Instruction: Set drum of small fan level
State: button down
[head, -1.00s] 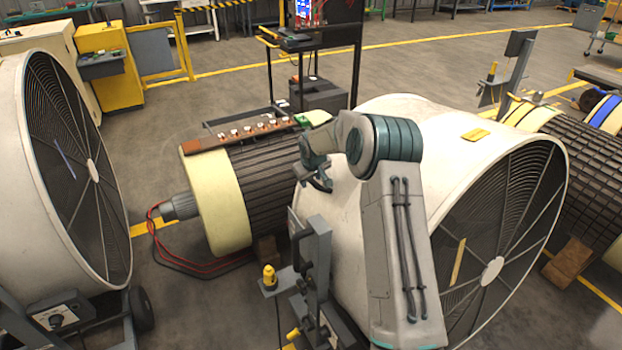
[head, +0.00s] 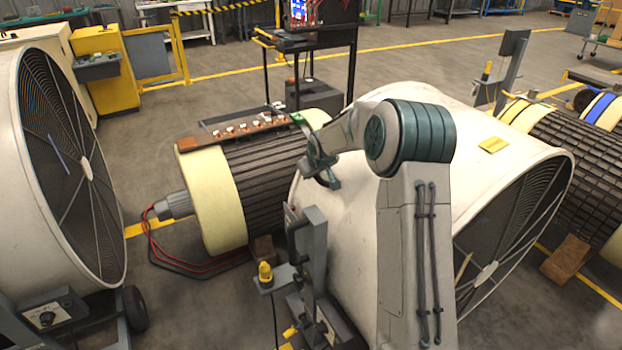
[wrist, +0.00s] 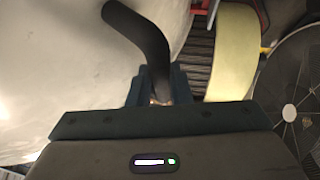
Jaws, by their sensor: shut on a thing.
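The white fan drum (head: 335,215) in the middle has its grilled front facing lower right and tilted down. Its grey stand post (head: 312,250) is at its left side. My arm hides part of the drum's side and front. My gripper (head: 322,172) is beside the drum's left side. In the wrist view my gripper (wrist: 157,92) is shut on a black bent handle (wrist: 145,35), which runs up and left across the pale drum surface (wrist: 60,60). Where the handle joins is out of view.
A larger white fan (head: 45,190) stands at far left with its wheel (head: 134,308) on the floor. A ribbed rotor (head: 270,175) lies behind the drum, with red cables (head: 165,250). Another rotor (head: 580,150) is at right. Open floor lies between left fan and rotor.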

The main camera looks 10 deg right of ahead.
jog(key=shift+s+d, duration=0.1)
jog(key=c, duration=1.7)
grip_release()
jog(key=shift+c, duration=0.2)
jog(key=o, duration=0.4)
jog(key=shift+s+r, duration=0.2)
jog(key=shift+s, duration=0.05)
jog(key=shift+w+f, duration=0.1)
jog(key=shift+s+r, duration=0.2)
jog(key=shift+r, duration=0.25)
jog(key=shift+p+v, duration=0.3)
jog(key=shift+v, duration=6.1)
jog(key=shift+s+d, duration=0.1)
